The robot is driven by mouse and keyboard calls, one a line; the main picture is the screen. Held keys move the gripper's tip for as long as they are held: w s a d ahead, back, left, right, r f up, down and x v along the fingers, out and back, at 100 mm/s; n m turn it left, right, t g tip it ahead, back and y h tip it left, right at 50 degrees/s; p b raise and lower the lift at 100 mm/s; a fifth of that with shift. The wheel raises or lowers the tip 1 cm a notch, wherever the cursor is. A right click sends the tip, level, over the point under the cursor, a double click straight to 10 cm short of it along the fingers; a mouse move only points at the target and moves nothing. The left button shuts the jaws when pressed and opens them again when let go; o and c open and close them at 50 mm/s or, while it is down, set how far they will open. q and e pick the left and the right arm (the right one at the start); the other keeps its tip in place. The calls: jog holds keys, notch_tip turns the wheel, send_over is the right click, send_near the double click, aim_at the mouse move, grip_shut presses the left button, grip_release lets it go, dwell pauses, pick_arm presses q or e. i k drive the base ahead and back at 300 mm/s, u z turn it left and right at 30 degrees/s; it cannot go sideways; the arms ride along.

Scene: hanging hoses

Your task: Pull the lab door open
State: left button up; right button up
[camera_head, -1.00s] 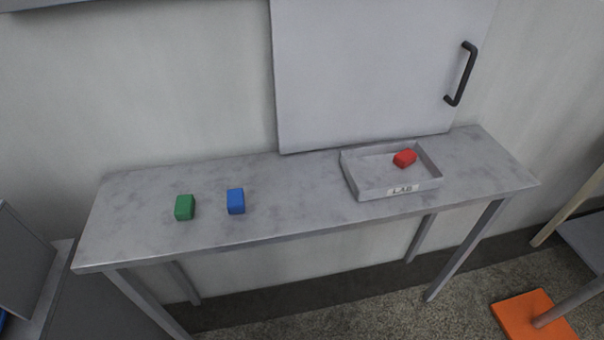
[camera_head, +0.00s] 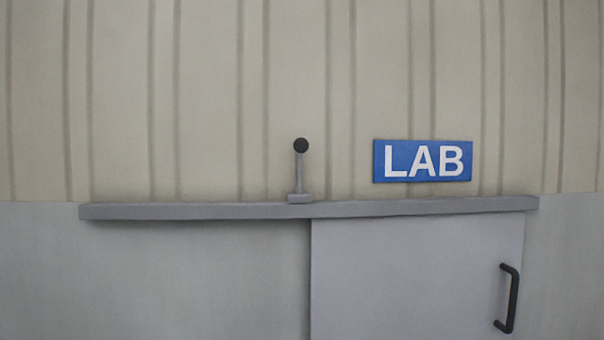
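The lab door (camera_head: 415,280) is a flat grey panel under a long grey rail, right of centre in the head view. Its lower part is cut off by the frame. A black bar handle (camera_head: 509,298) stands upright near its right edge. A blue sign (camera_head: 422,161) reading "LAB" is on the wall above the door. Neither of my grippers is in view.
The grey rail (camera_head: 200,211) runs along the wall from left to right above the door. A short post with a black ball top (camera_head: 301,146) stands on the rail. Wall left of the door is bare.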

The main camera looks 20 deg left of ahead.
aim_at(454, 277)
jog(key=z, duration=0.05)
jog(key=k, duration=0.4)
jog(key=z, duration=1.35)
jog(key=i, duration=1.6)
jog(key=u, duration=0.65)
